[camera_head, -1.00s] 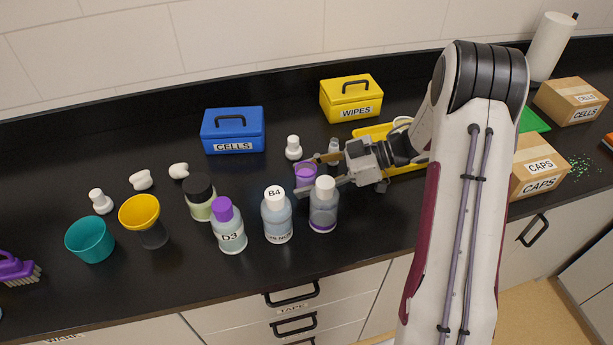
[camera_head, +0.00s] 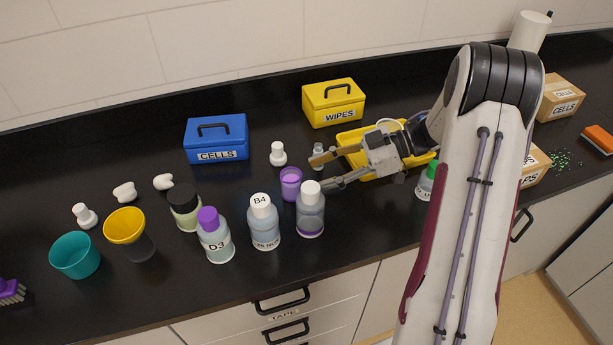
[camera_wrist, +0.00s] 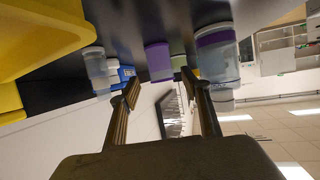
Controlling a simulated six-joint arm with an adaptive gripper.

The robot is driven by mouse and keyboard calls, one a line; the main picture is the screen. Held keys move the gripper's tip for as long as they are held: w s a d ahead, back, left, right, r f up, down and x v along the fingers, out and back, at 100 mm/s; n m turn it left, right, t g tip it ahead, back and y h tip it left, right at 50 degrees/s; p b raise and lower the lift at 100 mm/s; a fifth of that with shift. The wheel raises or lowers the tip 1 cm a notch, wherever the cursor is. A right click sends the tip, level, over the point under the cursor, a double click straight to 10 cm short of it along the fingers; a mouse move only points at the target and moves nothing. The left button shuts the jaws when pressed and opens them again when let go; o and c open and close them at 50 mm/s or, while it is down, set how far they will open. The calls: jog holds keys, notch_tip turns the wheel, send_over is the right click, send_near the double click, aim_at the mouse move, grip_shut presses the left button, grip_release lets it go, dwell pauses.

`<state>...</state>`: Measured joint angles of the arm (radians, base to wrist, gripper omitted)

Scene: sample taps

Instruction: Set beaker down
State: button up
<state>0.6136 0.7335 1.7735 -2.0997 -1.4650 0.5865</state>
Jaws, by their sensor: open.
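The purple beaker (camera_head: 291,186) stands upright on the black counter, between the white-capped bottle and a small white-topped bottle. It also shows in the wrist view (camera_wrist: 159,62), just beyond the fingertips. My gripper (camera_head: 319,174) is open and empty, to the right of the beaker, with its fingers pointing left toward it. The fingers also show in the wrist view (camera_wrist: 158,86), spread apart with nothing between them. The beaker and the fingertips look apart.
The white-capped bottle (camera_head: 310,211) stands close in front of the fingers, with bottle B4 (camera_head: 264,224) to its left. A small bottle (camera_head: 318,155) stands behind the fingers. A yellow tray (camera_head: 349,139) lies under my wrist. Bare counter lies left of the beaker.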

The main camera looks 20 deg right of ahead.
jog(key=shift+v, duration=2.05)
jog(key=w+r+m+t+h, duration=0.3)
jog(key=w+r+t+h, duration=0.4)
jog(key=w+r, duration=0.55)
jog(key=s+d+r+m+t+h, duration=0.1)
jog(key=s+r+m+t+h, duration=0.1)
jog(key=r+m+h, duration=0.3)
jog(key=s+d+r+m+t+h, duration=0.1)
jog(key=d+r+t+h, duration=0.1)
jog(key=r, duration=0.4)
jog(key=s+a+f+m+g+h, duration=0.1)
jog(key=s+m+g, duration=0.15)
jog(key=s, duration=0.55)
jog(key=s+a+f+m+g+h, duration=0.1)
jog(key=s+m+h, duration=0.15)
jog(key=s, duration=0.45)
jog(key=s+a+f+g+y, duration=0.2)
jog(key=s+a+f, duration=0.2)
jog(key=s, duration=0.5)
jog(key=s+a+f+m+g+y, duration=0.1)
jog(key=s+a+f, duration=0.4)
jog(key=s, duration=0.5)
jog(key=shift+s+a+g+y, duration=0.35)
jog(key=shift+a+g+y, duration=0.4)
jog(key=shift+a+g, duration=0.25)
